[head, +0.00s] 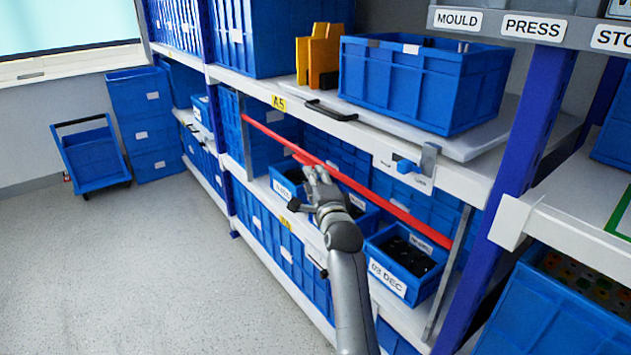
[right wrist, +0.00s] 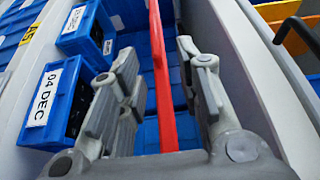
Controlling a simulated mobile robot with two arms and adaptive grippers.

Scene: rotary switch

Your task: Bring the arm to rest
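My right arm reaches up from the bottom of the head view, with the right gripper (head: 316,174) at the red bar (head: 388,207) that crosses the front of the middle shelf. In the right wrist view the right gripper (right wrist: 160,75) is open, its two fingers well apart. The red bar (right wrist: 160,80) shows in the gap between the fingers, apart from both; whether it lies within their reach is unclear. A small blue switch handle (head: 406,166) sits on a white plate at the shelf edge, right of the gripper. My left gripper is not in view.
A blue bin labelled 03 DEC (head: 402,264) stands right of my arm; one labelled 04 DEC (right wrist: 52,100) is close left of the fingers. The pull-out board (head: 440,140) with a black handle overhangs the gripper. The floor (head: 130,265) at left is clear.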

